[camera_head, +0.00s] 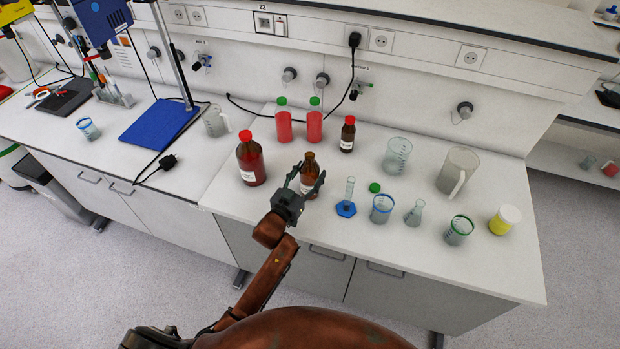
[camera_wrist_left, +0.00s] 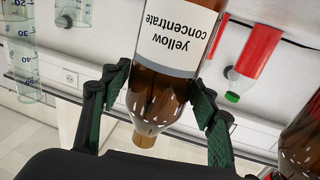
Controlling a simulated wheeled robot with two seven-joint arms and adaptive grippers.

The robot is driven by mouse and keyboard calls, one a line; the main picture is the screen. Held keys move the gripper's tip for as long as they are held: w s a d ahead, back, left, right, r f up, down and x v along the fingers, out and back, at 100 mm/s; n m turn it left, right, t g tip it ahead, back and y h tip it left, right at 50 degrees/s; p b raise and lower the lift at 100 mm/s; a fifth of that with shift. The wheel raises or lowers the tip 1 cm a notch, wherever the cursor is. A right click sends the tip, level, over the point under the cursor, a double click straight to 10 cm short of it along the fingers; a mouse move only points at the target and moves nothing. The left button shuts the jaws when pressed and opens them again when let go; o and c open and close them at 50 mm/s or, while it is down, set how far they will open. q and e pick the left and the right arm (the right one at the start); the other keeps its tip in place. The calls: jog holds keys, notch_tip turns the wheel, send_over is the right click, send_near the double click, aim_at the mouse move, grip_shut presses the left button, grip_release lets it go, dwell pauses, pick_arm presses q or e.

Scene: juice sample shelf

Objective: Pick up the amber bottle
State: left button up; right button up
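An uncapped amber bottle (camera_head: 311,163) with a white label stands upright on the bench. In the left wrist view the same amber bottle (camera_wrist_left: 160,85) appears upside down, its label reading "yellow concentrate". My left gripper (camera_head: 308,176) is at the bottle, its two fingers spread on either side of it. In the wrist view the fingers flank the glass closely, and I see no clear grip on it. The fingers hide part of the bottle's lower body in the head view. My right gripper is not in view.
A larger red-capped bottle (camera_head: 250,162) stands left of the gripper. A small red-capped brown bottle (camera_head: 348,134) and two green-capped red bottles (camera_head: 284,126) stand behind. A graduated cylinder on a blue base (camera_head: 346,208) is close on the right, with several beakers beyond.

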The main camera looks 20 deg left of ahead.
pick_arm(q)
jog(key=c, duration=1.1)
jog(key=shift+r, duration=0.1)
jog(key=shift+c, duration=0.5)
jog(key=shift+r, duration=0.1)
jog(key=shift+r, duration=0.6)
jog(key=s+a+r, duration=0.5)
jog(key=s+r, duration=0.6)
jog(key=s, duration=0.2)
jog(key=shift+r+p, duration=0.3)
jog(key=shift+p, duration=0.1)
jog(key=shift+a, duration=0.1)
